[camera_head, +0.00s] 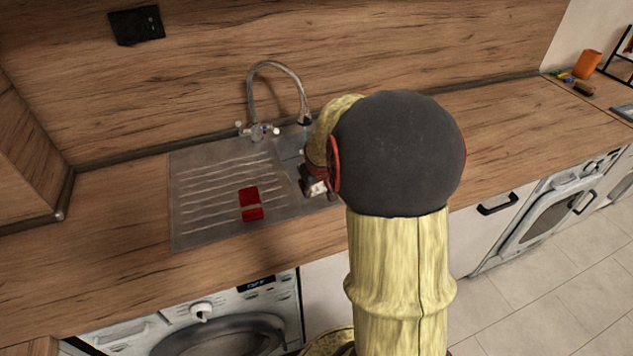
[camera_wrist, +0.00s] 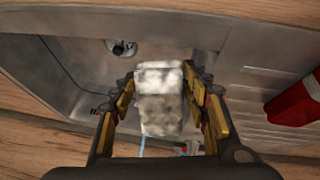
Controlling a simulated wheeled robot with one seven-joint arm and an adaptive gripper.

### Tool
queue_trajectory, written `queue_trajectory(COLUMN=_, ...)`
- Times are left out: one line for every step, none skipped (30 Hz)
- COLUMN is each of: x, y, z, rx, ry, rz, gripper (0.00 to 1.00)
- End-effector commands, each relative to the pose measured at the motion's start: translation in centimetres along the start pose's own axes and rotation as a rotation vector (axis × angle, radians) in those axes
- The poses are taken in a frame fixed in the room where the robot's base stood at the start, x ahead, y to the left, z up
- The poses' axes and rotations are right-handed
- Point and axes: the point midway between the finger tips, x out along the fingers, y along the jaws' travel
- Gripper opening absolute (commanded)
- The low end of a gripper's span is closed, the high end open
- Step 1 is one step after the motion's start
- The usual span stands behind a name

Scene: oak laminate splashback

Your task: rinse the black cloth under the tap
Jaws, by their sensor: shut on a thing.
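My gripper (camera_head: 314,182) is over the sink basin, partly hidden behind my own arm in the head view. In the wrist view its fingers are shut on a mottled white-and-grey, block-like thing (camera_wrist: 160,98). No plainly black cloth shows, and I cannot tell whether this thing is the cloth. The tap (camera_head: 277,68) arches over the basin, its spout end just left of my wrist. A thin blue streak, seemingly water, shows below the spout and also in the wrist view (camera_wrist: 142,145). I cannot tell whether it touches the held thing.
The steel sink (camera_head: 190,228) has a ribbed drainboard on the left. A red item with a pale band (camera_head: 250,196) lies there. The basin's drain (camera_wrist: 121,48) is visible. Clear wooden worktop lies right of my arm, with an orange container (camera_head: 587,64) far right.

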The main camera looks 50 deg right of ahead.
Motion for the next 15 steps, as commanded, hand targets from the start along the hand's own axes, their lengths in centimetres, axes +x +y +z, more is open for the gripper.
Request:
queue_trajectory(x=0.2, y=0.0, z=-0.1, rx=0.000, ry=0.002, rz=0.001, gripper=0.17)
queue_trajectory(x=0.2, y=0.1, z=-0.2, rx=0.000, ry=0.002, rz=0.001, gripper=0.17)
queue_trajectory(x=0.3, y=0.1, z=-0.3, rx=0.000, ry=0.002, rz=0.001, gripper=0.17)
queue_trajectory(x=0.4, y=0.2, z=-0.5, rx=0.000, ry=0.002, rz=0.001, gripper=0.17)
queue_trajectory(x=0.6, y=0.2, z=-0.6, rx=0.001, ry=0.002, rz=0.001, gripper=0.17)
queue_trajectory(x=0.7, y=0.3, z=-0.8, rx=0.001, ry=0.002, rz=0.001, gripper=0.17)
queue_trajectory(x=0.9, y=0.4, z=-1.0, rx=0.001, ry=0.001, rz=0.001, gripper=0.17)
queue_trajectory(x=1.1, y=0.4, z=-1.2, rx=0.001, ry=0.001, rz=0.000, gripper=0.17)
queue_trajectory(x=1.3, y=0.5, z=-1.4, rx=0.001, ry=0.001, rz=0.000, gripper=0.17)
queue_trajectory(x=1.5, y=0.6, z=-1.6, rx=0.001, ry=0.001, rz=0.000, gripper=0.17)
queue_trajectory(x=1.7, y=0.7, z=-1.8, rx=0.001, ry=0.001, rz=0.000, gripper=0.17)
queue_trajectory(x=1.9, y=0.8, z=-2.0, rx=0.001, ry=0.001, rz=0.000, gripper=0.17)
queue_trajectory(x=2.1, y=0.9, z=-2.2, rx=0.001, ry=0.000, rz=0.000, gripper=0.17)
queue_trajectory(x=2.3, y=0.9, z=-2.5, rx=0.001, ry=0.000, rz=0.000, gripper=0.17)
queue_trajectory(x=2.5, y=1.0, z=-2.7, rx=0.001, ry=0.000, rz=0.000, gripper=0.17)
